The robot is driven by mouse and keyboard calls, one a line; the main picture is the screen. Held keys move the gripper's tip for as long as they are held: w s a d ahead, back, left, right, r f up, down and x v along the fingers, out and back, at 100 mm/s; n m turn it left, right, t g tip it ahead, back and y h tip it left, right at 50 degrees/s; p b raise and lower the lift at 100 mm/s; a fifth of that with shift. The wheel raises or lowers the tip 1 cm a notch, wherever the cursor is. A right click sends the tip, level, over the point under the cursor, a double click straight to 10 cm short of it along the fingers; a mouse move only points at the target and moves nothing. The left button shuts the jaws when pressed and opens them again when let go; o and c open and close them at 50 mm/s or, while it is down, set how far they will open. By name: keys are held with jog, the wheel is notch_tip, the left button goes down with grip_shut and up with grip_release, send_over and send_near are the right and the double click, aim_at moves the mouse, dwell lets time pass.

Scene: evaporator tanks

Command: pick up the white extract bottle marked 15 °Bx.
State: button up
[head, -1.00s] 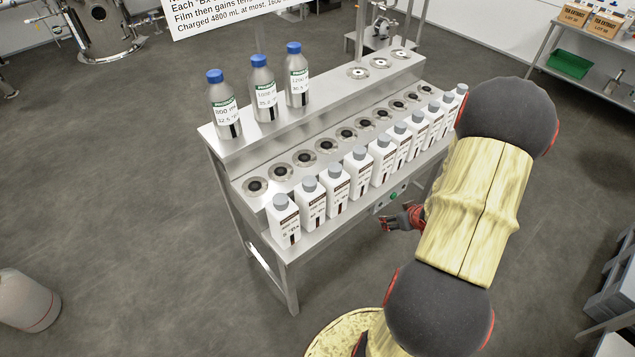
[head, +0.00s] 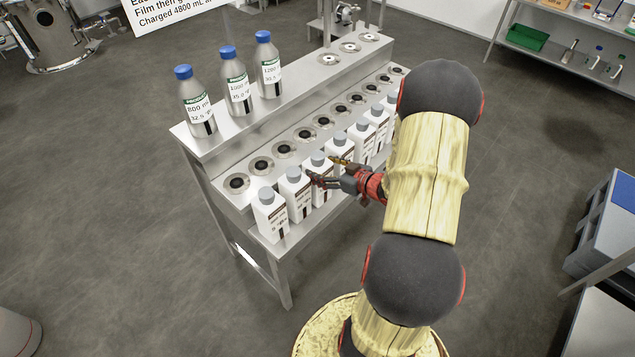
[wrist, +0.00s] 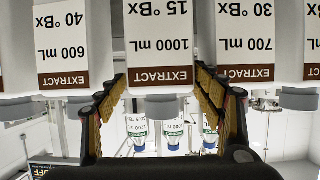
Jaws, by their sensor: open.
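The white extract bottle marked 15 °Bx, 1000 mL (wrist: 160,45) is upside down in the centre of the wrist view, its grey cap pointing down the picture. In the head view it appears to be the third bottle from the left (head: 320,196) in the front row, upright and partly hidden by my gripper. My gripper (head: 322,169) is open at the row's front. In the wrist view its fingers (wrist: 160,88) lie to either side of this bottle, with visible gaps. I cannot tell how far they reach around it.
Close neighbours are the 40 °Bx bottle (wrist: 75,45) and the 30 °Bx bottle (wrist: 246,40), with narrow gaps. Round ports (head: 285,149) line the steel stand behind the row. Three blue-capped bottles (head: 235,82) stand on the upper shelf.

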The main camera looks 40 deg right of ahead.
jog(key=shift+b+x, duration=0.3)
jog(key=shift+x, duration=1.2)
jog(key=c, duration=0.3)
grip_shut()
jog(key=shift+r, duration=0.1)
